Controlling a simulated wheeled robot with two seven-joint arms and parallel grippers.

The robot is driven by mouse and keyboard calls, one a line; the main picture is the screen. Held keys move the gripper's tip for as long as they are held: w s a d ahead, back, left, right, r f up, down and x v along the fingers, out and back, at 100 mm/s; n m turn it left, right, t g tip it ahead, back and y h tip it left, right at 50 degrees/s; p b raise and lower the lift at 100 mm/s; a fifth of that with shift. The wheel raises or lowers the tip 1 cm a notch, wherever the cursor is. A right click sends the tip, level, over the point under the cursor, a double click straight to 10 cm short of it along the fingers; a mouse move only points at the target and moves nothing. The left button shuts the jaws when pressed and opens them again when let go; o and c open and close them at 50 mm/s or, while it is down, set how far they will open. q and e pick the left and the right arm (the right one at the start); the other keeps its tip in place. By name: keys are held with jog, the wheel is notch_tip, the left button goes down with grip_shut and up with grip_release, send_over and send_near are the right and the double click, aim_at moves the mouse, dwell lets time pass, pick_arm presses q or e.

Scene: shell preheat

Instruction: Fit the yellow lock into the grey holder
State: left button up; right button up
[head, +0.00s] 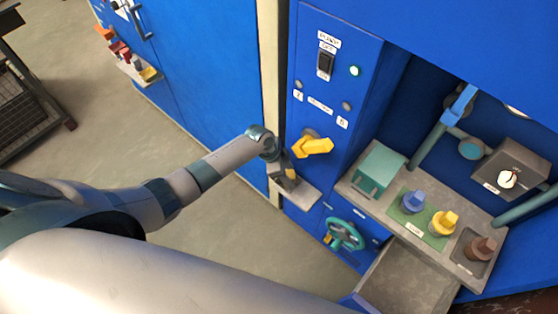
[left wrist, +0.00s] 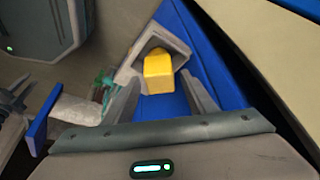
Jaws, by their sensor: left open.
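The yellow lock (left wrist: 158,74) shows in the left wrist view as a small block. It sits in the opening of the grey holder (left wrist: 178,46), whose walls rise around it; how deep it sits I cannot tell. A sliver of yellow also shows at my gripper in the head view (head: 291,174). My left gripper (head: 286,182) is just above the grey ledge at the foot of the blue panel. Its fingers are open, one on each side of the lock, and I see no clear contact. My right gripper is out of view.
A yellow handle (head: 314,146) sticks out from the panel just above my gripper. A teal handwheel (head: 344,235) is below right. A grey counter (head: 350,184) on the right carries a teal box and several coloured knobs.

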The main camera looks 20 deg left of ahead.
pick_arm(q)
jog(key=b+v, duration=0.1)
jog(key=v, duration=1)
jog(key=shift+a+r+b, duration=0.2)
jog(key=shift+r+b, duration=0.15)
jog(key=shift+b, duration=0.05)
jog(key=shift+s, duration=0.1)
jog(key=s+a+f+n+y, duration=0.1)
jog(key=s+a+f+n, duration=0.3)
jog(key=f, duration=0.6)
jog(key=s+a+f+n+t+y, duration=0.1)
jog(key=s+f, duration=0.4)
jog(key=f, duration=0.4)
jog(key=s+a+f+n+y, duration=0.1)
jog(key=s+a+f+n, duration=0.3)
jog(key=f, duration=0.6)
jog(key=s+d+f, duration=0.1)
jog(key=s+f, duration=0.3)
jog(key=s, duration=0.8)
jog(key=s+d+f+n+g, duration=0.1)
jog(key=s+f, duration=0.4)
jog(key=s, duration=0.6)
jog(key=s+d+f+y, duration=0.1)
jog(key=s+f, duration=0.3)
jog(key=s, duration=0.8)
jog(key=shift+s+d+f+n+g, duration=0.3)
jog(key=shift+d+g, duration=0.1)
jog(key=shift+d, duration=0.1)
